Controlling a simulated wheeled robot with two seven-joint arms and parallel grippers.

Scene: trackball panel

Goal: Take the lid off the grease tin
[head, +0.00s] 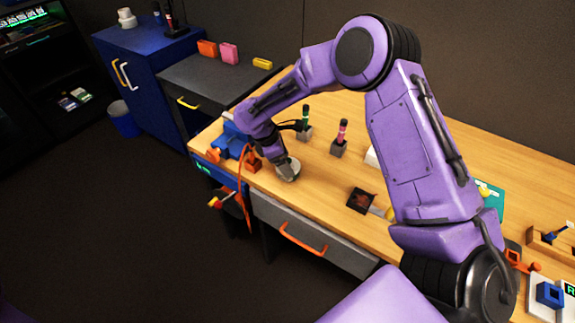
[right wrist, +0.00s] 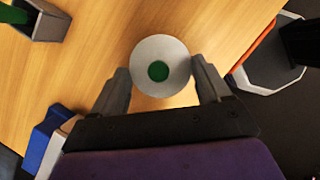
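The grease tin (head: 287,169) stands on the wooden bench near its front edge, in the head view. In the right wrist view I look down on its round pale grey top (right wrist: 150,60), which has a green disc in the middle. My right gripper (head: 280,163) is at the tin, reaching down from above. In the wrist view its two fingers (right wrist: 162,68) lie at opposite sides of the round top, spread about its width. I cannot tell whether they press on it or stand just clear. My left gripper is not in view.
A green-handled tool (head: 305,117) and a pink-handled one (head: 342,130) stand in grey holders behind the tin. Blue equipment (head: 230,141) and an orange cable (head: 243,185) are to the left. A drawer (head: 310,232) is below.

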